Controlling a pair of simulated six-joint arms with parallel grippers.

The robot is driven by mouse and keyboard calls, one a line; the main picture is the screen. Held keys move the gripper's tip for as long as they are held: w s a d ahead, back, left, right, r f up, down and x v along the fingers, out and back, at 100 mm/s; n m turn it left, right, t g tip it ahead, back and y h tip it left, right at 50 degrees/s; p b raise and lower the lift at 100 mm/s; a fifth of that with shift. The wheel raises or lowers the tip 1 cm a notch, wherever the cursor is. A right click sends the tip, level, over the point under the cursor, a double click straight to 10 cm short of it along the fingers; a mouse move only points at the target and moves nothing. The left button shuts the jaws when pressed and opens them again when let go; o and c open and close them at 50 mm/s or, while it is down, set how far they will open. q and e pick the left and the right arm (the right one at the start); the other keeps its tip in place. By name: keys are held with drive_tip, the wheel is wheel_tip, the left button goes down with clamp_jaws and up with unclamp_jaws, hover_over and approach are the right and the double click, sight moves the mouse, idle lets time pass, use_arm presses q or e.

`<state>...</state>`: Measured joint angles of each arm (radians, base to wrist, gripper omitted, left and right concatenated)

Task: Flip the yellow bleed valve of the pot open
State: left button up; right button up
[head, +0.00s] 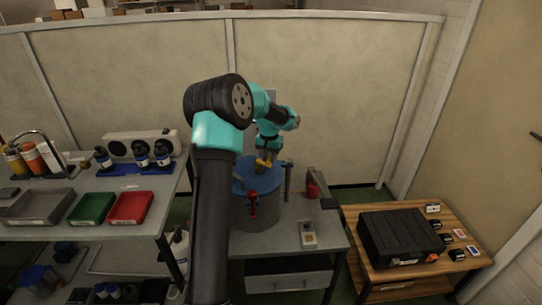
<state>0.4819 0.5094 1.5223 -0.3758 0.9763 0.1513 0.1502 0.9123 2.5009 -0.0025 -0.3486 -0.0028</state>
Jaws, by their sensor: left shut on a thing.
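The pot (262,216) is a grey cylinder with a blue lid (242,178), standing on the grey bench in the middle of the head view. A small yellow part, the bleed valve (263,162), shows at the back of the lid. My left gripper (264,158) comes down on it from above and behind and is shut on it. The fingertips are small and partly hidden, so the valve's exact angle cannot be told. A red fitting (252,201) sits at the pot's front. My right gripper is not in view.
A metal post (287,182) and a red cup (313,189) stand right of the pot. A small device with a yellow face (308,236) lies at the front. A shelf with trays (92,207) is left; a black case (399,238) sits on a wooden table right.

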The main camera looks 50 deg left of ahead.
use_arm(q)
drive_tip(key=s+m, duration=0.1)
drive_tip(key=m, duration=0.1)
drive_tip(key=s+m, duration=0.1)
drive_tip(key=m, duration=0.1)
drive_tip(key=shift+s+m, duration=0.15)
drive_tip(key=shift+m, duration=0.15)
drive_tip(key=s+m, duration=0.1)
drive_tip(key=m, duration=0.1)
drive_tip(key=s+a+m, duration=0.1)
drive_tip(key=m, duration=0.2)
drive_tip(key=shift+s, duration=0.1)
drive_tip(key=o, duration=0.9)
drive_tip(key=shift+r, duration=0.1)
wheel_tip(320, 180, up, 17)
drive_tip(key=shift+r, duration=0.1)
idle(0.4)
idle(0.3)
